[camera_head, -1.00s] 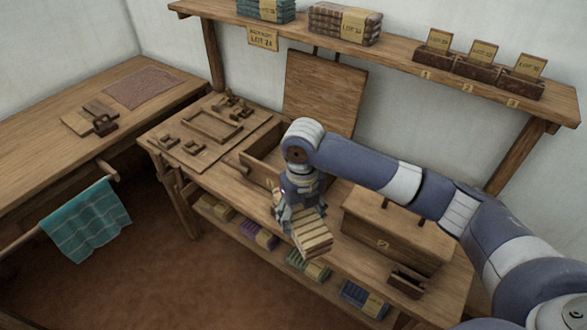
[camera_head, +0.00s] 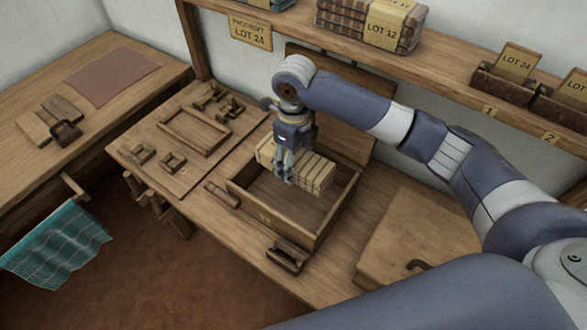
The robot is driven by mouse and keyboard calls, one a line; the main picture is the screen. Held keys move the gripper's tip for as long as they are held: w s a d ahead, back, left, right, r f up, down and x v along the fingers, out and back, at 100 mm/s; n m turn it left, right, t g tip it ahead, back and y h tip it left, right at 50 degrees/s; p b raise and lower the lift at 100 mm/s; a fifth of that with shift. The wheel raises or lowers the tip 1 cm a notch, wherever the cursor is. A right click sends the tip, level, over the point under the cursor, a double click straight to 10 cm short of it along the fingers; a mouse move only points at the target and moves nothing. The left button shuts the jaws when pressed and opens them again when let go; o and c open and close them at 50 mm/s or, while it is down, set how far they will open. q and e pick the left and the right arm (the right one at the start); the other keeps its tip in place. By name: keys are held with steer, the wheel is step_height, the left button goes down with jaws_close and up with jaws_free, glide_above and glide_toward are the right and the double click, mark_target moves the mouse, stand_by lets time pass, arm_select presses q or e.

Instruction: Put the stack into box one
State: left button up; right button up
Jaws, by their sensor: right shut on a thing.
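The stack (camera_head: 316,177) is a bundle of cream and brown striped layers with a tan band at its left. My right gripper (camera_head: 284,181) points down and is shut on the stack's left part. The stack is held over the open wooden box (camera_head: 268,218), toward its back left. The box's front mark is too faint to read as one. Its inside shows bare wood in front of the stack. Whether the stack touches the box floor or wall is unclear. The raised lid (camera_head: 348,128) stands behind, partly hidden by my arm. My left gripper is out of view.
A closed wooden chest (camera_head: 415,245) stands right of the box. A small slotted wooden holder (camera_head: 287,257) sits before the box. A board with wooden fittings (camera_head: 190,132) lies left. The shelf (camera_head: 450,70) with bundles and card holders runs above the arm.

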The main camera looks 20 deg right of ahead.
steer(key=shift+w+d+f, duration=0.1)
steer(key=shift+w+f, duration=0.1)
steer(key=shift+f, duration=0.4)
steer(key=f, duration=0.2)
steer(key=f+p, duration=0.1)
steer(key=f, duration=0.5)
steer(key=shift+s+p, duration=0.3)
steer(key=shift+p, duration=0.1)
steer(key=shift+f, duration=0.1)
steer(key=shift+f+b, duration=0.35)
steer(key=shift+f, duration=0.15)
steer(key=o, duration=1.2)
steer(key=shift+c, duration=0.2)
steer(key=shift+r, duration=0.2)
step_height(320, 180, up, 13)
steer(key=shift+f+b, duration=0.1)
steer(key=shift+b, duration=0.35)
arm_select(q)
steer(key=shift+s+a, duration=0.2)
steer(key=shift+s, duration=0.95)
arm_select(e)
steer(key=shift+f, duration=0.1)
